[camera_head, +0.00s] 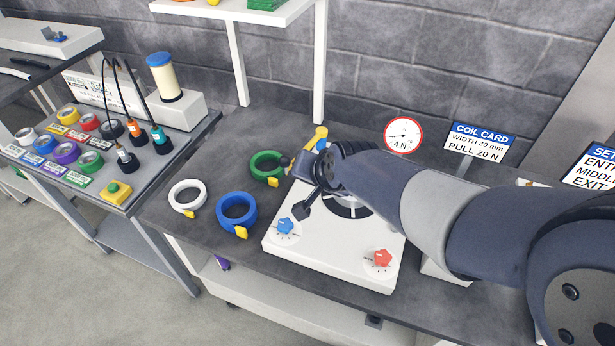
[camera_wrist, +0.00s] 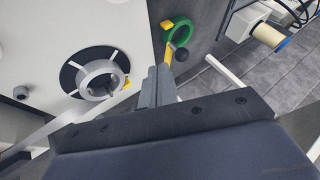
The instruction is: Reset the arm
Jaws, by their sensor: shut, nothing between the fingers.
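My gripper (camera_head: 306,168) reaches in from the right over the back left part of a white machine (camera_head: 322,258) on the dark bench. In the wrist view my gripper (camera_wrist: 159,72) is shut, with nothing between its fingers. The machine carries a black disc (camera_wrist: 70,72) with a grey ring (camera_wrist: 88,78) on its hub, with a yellow tab. In the head view my arm hides part of this disc. A blue knob (camera_head: 286,226) and a red knob (camera_head: 381,258) are on the machine's front.
A green coil (camera_head: 258,163), a white coil (camera_head: 175,196) and a blue coil (camera_head: 222,211) lie left of the machine. A gauge (camera_head: 403,134) reads 4 N beside a coil card sign (camera_head: 477,142). A side table at left holds several coils and a cream spool (camera_head: 163,80). White shelf posts stand behind.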

